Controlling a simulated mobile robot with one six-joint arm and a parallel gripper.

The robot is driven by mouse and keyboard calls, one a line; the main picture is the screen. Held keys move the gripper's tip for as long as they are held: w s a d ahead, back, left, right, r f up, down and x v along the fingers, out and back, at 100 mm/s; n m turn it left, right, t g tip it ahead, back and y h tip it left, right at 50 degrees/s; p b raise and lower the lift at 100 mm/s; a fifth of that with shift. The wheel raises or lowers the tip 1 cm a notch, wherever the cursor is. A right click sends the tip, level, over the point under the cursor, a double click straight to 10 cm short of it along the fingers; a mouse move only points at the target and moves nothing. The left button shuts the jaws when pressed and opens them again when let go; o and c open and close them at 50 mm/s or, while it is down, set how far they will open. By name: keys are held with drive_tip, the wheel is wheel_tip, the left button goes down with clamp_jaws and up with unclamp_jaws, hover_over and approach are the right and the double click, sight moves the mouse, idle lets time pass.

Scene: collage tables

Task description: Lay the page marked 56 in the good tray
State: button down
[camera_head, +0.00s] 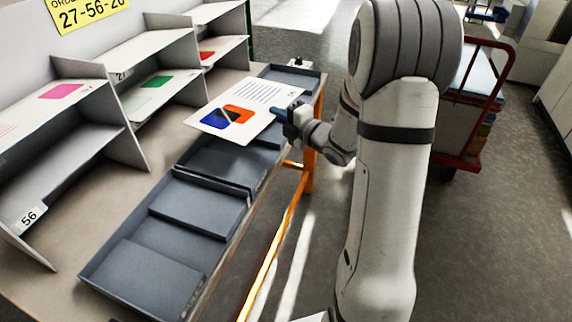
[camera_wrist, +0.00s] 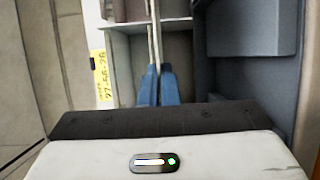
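A white page (camera_head: 205,117) with blue and orange shapes and lines of print is held out flat over the grey trays. My gripper (camera_head: 284,117) has its blue fingertips shut on the page's right edge. In the wrist view the fingertips (camera_wrist: 159,85) pinch the page (camera_wrist: 154,35), seen edge-on. No number is readable on the page. A shelf slot labelled 56 (camera_head: 30,217) stands empty at the left. Grey trays (camera_head: 140,276) line the table's right side, and they look empty. No label shows which one is the good tray.
The shelf unit (camera_head: 125,125) holds other pages, with pink (camera_head: 62,90), green (camera_head: 158,81) and red marks. A yellow order sign (camera_head: 88,10) hangs above. An orange rail (camera_head: 275,250) runs along the table edge. A red cart (camera_head: 475,100) stands at the right.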

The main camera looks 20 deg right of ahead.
sight(273, 159)
drive_tip(key=f+y+b, duration=0.1)
drive_tip(key=f+b, duration=0.1)
drive_tip(key=b, duration=0.1)
drive_tip(key=s+a+f+n+g+y+b, duration=0.1)
drive_tip(key=f+b, duration=0.2)
drive_tip(key=s+f+n+b, duration=0.1)
drive_tip(key=f+b, duration=0.1)
drive_tip(key=b, duration=0.1)
drive_tip(key=shift+a+f+y, duration=0.2)
drive_tip(key=shift+a+y, duration=0.2)
drive_tip(key=f+b, duration=0.2)
drive_tip(key=b, duration=0.1)
drive_tip(key=f+b, duration=0.2)
drive_tip(key=shift+w+a+f, duration=0.1)
drive_tip(key=shift+w+a, duration=0.05)
drive_tip(key=shift+a, duration=0.1)
drive_tip(key=c, duration=2.1)
unclamp_jaws()
drive_tip(key=o, duration=0.5)
drive_tip(key=p+v, duration=0.1)
drive_tip(key=v, duration=0.6)
drive_tip(key=shift+s+d, duration=0.3)
